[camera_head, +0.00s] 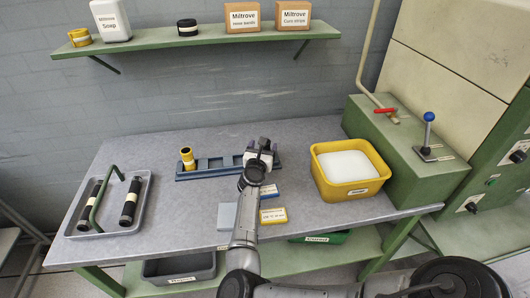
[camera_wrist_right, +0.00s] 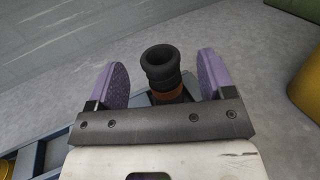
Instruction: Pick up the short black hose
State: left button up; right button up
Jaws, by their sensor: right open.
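The short black hose (camera_wrist_right: 160,65) stands upright in the right wrist view, with a ribbed black top and an orange-brown band lower down. It rises at the blue rack (camera_head: 220,170) on the bench. My right gripper (camera_wrist_right: 162,82) is open, with one purple finger on each side of the hose and a visible gap on both sides. In the head view my right gripper (camera_head: 260,152) is over the right part of the rack and hides most of the hose. My left gripper is not in view.
A yellow-and-black piece (camera_head: 187,158) stands at the rack's left end. A grey tray (camera_head: 75,229) with two long black rollers is at left; a yellow bin (camera_head: 349,189) with white contents is at right. Small blue and yellow boxes (camera_head: 273,215) lie near my arm. A shelf (camera_head: 215,40) hangs above.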

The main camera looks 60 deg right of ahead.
jog(key=shift+x, duration=1.65)
jog(key=c, duration=1.1)
jog(key=shift+r, duration=0.1)
